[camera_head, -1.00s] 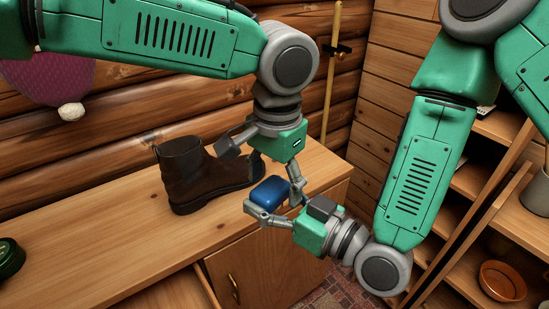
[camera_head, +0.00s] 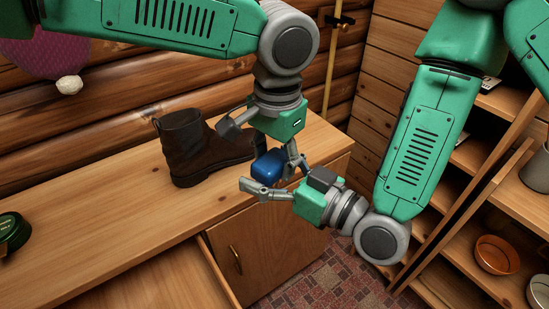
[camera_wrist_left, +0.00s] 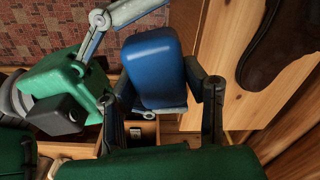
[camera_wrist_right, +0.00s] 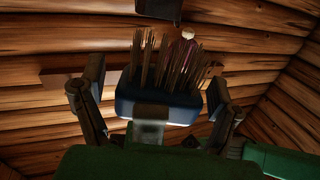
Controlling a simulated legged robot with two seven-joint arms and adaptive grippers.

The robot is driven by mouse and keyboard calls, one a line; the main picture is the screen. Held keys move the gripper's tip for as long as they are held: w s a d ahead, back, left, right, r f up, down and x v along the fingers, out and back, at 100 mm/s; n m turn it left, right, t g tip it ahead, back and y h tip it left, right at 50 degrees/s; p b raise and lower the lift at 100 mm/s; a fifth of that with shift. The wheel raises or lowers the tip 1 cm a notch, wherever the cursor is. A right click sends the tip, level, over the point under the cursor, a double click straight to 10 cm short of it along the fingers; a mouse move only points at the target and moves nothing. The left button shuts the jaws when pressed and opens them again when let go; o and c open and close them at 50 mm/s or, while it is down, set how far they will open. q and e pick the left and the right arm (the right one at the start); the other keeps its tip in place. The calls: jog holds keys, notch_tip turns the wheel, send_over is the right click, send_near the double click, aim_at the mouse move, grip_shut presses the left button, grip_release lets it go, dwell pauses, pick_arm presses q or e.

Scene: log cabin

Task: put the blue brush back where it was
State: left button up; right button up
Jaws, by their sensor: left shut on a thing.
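The blue brush (camera_head: 267,168) is held above the wooden bench top, near its right end. My left gripper (camera_head: 270,152) comes down from above and is shut on it; the left wrist view shows the brush's smooth blue back (camera_wrist_left: 153,66) between the fingers. My right gripper (camera_head: 268,178) reaches in from the lower right, with its fingers close around the brush. In the right wrist view the brush (camera_wrist_right: 158,108) has its dark bristles facing up, and gaps show between it and the spread right fingers. Contact with the right fingers cannot be told.
A dark brown boot (camera_head: 200,150) stands on the bench top (camera_head: 110,215), left of the brush. A green tin (camera_head: 12,232) is at the far left. A drawer (camera_head: 188,280) is pulled out in front. Shelves with a bowl (camera_head: 497,254) stand at the right.

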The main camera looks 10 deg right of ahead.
jog(key=shift+f, duration=0.1)
